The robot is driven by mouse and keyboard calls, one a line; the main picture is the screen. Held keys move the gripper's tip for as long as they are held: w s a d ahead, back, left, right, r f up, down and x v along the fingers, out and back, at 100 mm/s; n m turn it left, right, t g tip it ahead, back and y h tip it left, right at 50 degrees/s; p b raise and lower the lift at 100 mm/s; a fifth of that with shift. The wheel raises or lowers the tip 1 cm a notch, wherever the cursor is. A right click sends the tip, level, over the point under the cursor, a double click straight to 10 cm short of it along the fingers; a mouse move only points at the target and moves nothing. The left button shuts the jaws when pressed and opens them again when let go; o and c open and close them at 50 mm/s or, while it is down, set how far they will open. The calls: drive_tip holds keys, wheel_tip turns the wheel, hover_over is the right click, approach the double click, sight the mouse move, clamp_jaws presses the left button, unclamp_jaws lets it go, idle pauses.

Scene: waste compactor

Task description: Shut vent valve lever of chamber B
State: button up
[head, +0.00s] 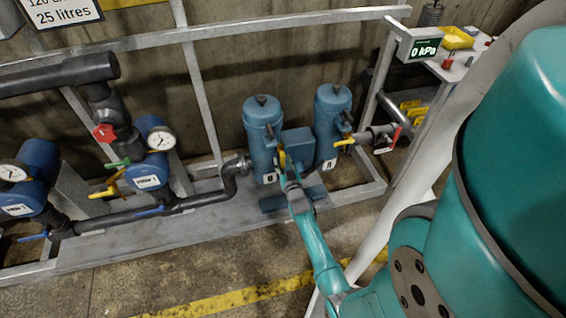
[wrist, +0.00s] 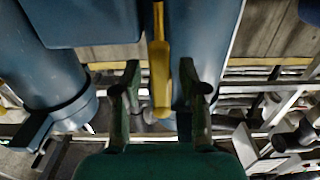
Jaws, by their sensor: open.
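Two blue upright chambers stand side by side in the head view, a left one (head: 262,130) and a right one (head: 330,120). Each has a small white label, too small to read surely. A yellow lever (head: 282,158) is on the left chamber's right side, partly hidden by my gripper (head: 286,172). In the wrist view the yellow lever (wrist: 160,60) runs lengthwise between the two spread fingers of my gripper (wrist: 159,75). There is a gap on both sides of it, and I see no clear contact. Another yellow lever (head: 345,141) sits by the right chamber.
A display (head: 424,48) reads 0 kPa. A red-handled valve (head: 393,138) is at the right. Blue pumps with gauges (head: 160,139) and dark piping (head: 150,210) are at the left. A grey frame rail (head: 250,30) crosses behind. Open floor lies in front.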

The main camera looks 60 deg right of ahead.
clamp_jaws()
drive_tip(key=shift+w, duration=0.1)
idle(0.4)
drive_tip(key=shift+w+a+r+m, duration=0.45)
drive_tip(key=shift+r+m, duration=0.2)
drive_tip(key=shift+m, duration=2.35)
drive_tip(key=shift+w+a+r+m, duration=0.4)
drive_tip(key=shift+r+m, duration=0.25)
drive_tip(key=shift+m, duration=2.35)
drive_tip(key=shift+w+a+r+m, duration=0.35)
drive_tip(key=shift+w+r+m, duration=0.25)
drive_tip(key=shift+m, duration=2.4)
drive_tip(key=shift+s+r, duration=0.1)
